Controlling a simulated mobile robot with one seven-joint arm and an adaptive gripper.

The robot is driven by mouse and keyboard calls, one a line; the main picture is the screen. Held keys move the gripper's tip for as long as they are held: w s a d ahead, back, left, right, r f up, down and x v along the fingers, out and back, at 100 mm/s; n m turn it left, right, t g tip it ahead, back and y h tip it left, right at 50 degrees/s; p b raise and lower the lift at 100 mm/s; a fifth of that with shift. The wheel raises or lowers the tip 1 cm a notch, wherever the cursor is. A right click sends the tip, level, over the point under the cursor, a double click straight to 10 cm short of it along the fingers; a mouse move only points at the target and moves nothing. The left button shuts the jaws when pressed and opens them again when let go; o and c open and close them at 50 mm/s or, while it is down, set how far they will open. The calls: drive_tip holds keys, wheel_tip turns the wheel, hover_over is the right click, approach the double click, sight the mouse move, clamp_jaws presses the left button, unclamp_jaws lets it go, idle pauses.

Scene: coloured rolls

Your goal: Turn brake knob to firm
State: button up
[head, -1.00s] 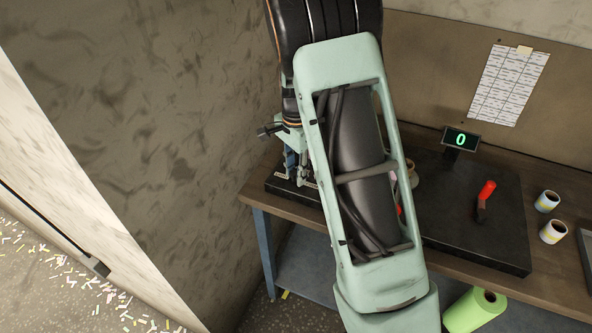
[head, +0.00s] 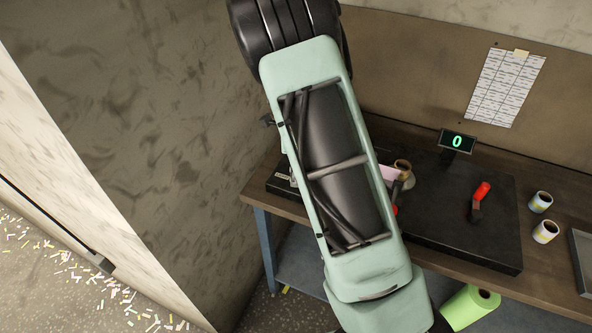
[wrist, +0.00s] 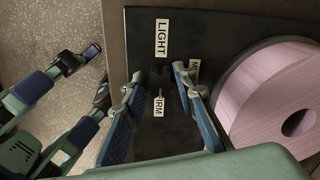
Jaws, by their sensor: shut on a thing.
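The brake knob (wrist: 158,76) is a small dark piece on a black plate in the wrist view, hard to make out against it. A LIGHT label (wrist: 162,38) lies beyond it, a partly covered label reading "IRM" (wrist: 158,103) lies on the near side, and another label starting with M (wrist: 194,70) is mostly hidden by the right finger. My gripper (wrist: 155,82) has its blue-padded fingers on both sides of the knob and is shut on it. The knob's pointing direction is unclear.
A large pink roll (wrist: 270,95) stands close to the right finger. The black base plate (head: 450,220) on the bench carries a red-handled lever (head: 480,197) and a display reading 0 (head: 457,142). Small rolls (head: 541,202) stand to the right. A green roll (head: 470,306) is below.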

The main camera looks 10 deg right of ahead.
drive_tip(key=shift+o, duration=0.2)
drive_tip(key=shift+w+r+m, duration=0.1)
drive_tip(key=shift+m, duration=0.2)
drive_tip(key=shift+c, duration=0.2)
drive_tip(key=o, duration=1.2)
drive_tip(key=shift+c, duration=0.2)
wheel_tip(320, 180, up, 12)
